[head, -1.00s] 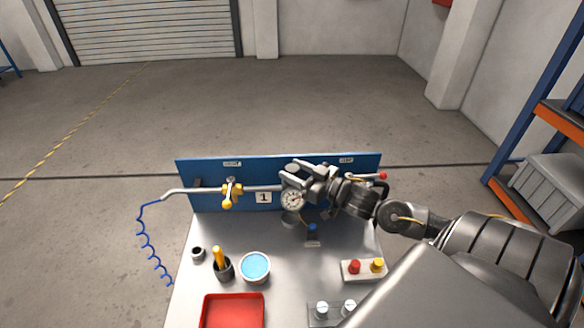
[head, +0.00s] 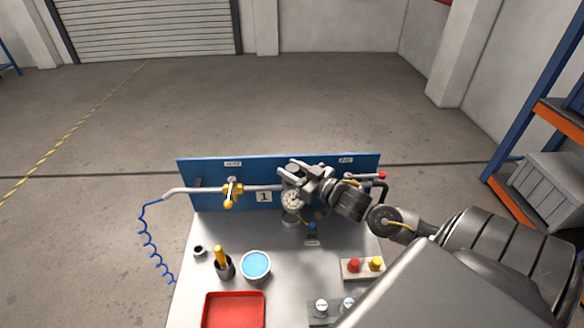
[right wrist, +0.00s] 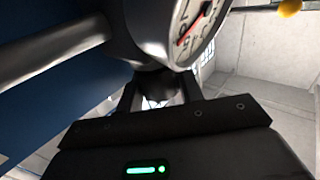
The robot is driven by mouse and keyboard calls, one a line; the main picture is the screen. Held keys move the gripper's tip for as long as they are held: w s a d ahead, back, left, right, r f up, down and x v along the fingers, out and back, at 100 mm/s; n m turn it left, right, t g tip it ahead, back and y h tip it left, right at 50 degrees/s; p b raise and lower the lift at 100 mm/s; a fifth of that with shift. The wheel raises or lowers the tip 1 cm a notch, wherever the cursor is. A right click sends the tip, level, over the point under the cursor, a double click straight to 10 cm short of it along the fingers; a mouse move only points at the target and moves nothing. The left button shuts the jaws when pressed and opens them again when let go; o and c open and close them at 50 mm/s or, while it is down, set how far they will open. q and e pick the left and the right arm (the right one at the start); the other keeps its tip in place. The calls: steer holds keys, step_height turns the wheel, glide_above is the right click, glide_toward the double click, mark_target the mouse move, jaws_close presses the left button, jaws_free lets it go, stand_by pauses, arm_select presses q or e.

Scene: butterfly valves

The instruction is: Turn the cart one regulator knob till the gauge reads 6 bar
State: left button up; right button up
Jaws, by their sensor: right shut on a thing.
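The cart (head: 200,255) has a blue back panel with a plate marked 1. A pipe (head: 262,188) runs along the panel to the regulator. The round white gauge (head: 292,199) sits at the regulator's front; its dial is partly covered in the head view. The gauge also shows in the right wrist view (right wrist: 193,18), cut off at the top, with a red needle or mark; I cannot read its value. My right gripper (head: 296,172) is at the top of the regulator, shut on the knob, which its fingers mostly hide. My left gripper is out of view.
A yellow-handled valve (head: 231,193) is on the pipe left of the gauge. A blue coiled hose hangs at left.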

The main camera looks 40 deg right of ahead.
steer(key=shift+h, duration=0.3)
steer(key=o, duration=0.7)
steer(key=shift+s+f, duration=0.1)
steer(key=shift+s, duration=0.15)
steer(key=s+b, duration=0.1)
steer(key=s, duration=0.2)
steer(key=s+d+b, duration=0.1)
steer(key=s, duration=0.2)
steer(key=s+b, duration=0.1)
steer(key=s, duration=0.3)
steer(key=shift+s+d, duration=0.1)
steer(key=shift+d, duration=0.25)
